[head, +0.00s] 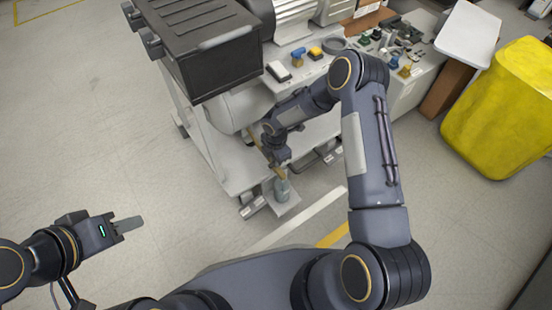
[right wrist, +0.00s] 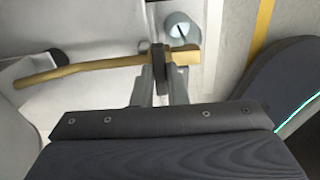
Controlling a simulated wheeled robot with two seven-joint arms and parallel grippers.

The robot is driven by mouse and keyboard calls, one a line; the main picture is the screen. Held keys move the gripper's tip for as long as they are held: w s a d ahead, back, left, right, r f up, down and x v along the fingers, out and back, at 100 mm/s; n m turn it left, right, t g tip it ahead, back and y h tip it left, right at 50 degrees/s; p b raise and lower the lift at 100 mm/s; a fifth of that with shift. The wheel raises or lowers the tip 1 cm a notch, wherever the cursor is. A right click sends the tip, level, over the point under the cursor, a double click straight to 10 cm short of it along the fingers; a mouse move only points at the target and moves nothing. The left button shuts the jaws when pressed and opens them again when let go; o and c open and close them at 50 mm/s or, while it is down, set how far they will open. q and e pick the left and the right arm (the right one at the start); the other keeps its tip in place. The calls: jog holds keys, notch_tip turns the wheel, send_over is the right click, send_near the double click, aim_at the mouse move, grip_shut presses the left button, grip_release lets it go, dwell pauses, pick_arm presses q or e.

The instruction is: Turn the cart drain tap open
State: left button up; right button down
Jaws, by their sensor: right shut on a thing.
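The cart drain tap is a brass pipe (right wrist: 100,67) running across the right wrist view to a brass body (right wrist: 186,57), with a dark lever (right wrist: 158,62) across it. My right gripper (right wrist: 160,85) is shut on that lever, its fingers on either side. In the head view my right gripper (head: 277,158) is low at the front of the cart (head: 232,172), with part of the brass pipe (head: 256,143) showing beside it. The lever is hidden there. My left gripper (head: 128,224) is over bare floor, away from the cart; its finger gap cannot be made out.
A yellow bin (head: 503,110) stands right. The floor at left is clear.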

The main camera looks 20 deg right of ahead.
dwell(0.6)
jog(key=c, duration=1.4)
grip_release()
jog(key=shift+c, duration=0.2)
notch_tip(320, 180, up, 8)
jog(key=p, duration=0.3)
jog(key=shift+f, duration=0.1)
